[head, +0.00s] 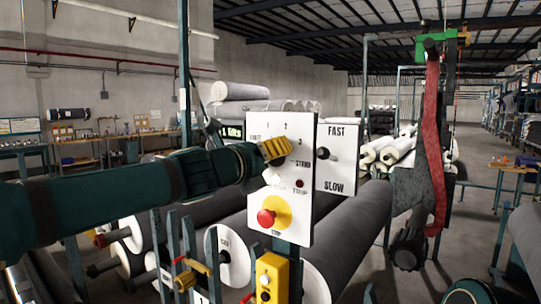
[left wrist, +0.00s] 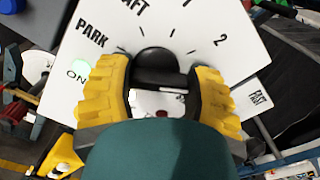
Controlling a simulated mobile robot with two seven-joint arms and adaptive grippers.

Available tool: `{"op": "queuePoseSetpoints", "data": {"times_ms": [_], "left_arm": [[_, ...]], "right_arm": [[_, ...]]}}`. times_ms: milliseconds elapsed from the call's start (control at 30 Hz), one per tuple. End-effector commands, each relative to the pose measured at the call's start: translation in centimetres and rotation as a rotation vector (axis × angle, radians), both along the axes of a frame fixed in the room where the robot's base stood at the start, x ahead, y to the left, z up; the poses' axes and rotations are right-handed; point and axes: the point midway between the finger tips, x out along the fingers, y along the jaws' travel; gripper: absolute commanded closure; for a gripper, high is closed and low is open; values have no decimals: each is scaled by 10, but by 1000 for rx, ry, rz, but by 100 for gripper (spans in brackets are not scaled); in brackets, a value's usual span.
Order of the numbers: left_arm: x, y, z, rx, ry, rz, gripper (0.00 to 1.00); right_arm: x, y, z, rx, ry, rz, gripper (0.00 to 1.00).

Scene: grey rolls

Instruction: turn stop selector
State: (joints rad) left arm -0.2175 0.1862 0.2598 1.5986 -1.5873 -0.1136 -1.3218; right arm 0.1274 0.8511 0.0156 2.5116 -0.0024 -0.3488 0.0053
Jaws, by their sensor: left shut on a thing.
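A white control panel (head: 297,222) stands upright in the middle of the head view. It bears a dial with numbers and words around it. The black selector knob (left wrist: 157,62) sits at the dial's centre in the left wrist view, with PARK, 1 and 2 printed around it. My left gripper (head: 275,148) has its yellow fingers on both sides of this knob, shut on it. The left gripper (left wrist: 158,88) also shows in the wrist view. My right gripper is not in view.
A red stop button (head: 266,218) on a yellow disc is low on the panel. A FAST/SLOW plate (head: 337,172) with a black knob is close on the right. A yellow button box (head: 269,279) is below. Large grey rolls (head: 345,240) lie behind.

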Motion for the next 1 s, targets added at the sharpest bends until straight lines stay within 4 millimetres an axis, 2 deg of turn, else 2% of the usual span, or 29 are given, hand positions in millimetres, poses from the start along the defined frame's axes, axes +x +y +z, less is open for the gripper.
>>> {"op": "queuePoseSetpoints", "data": {"times_ms": [1000], "left_arm": [[2, 3, 1, -733, 534, 0, 82]], "right_arm": [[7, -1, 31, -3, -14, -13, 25]]}}
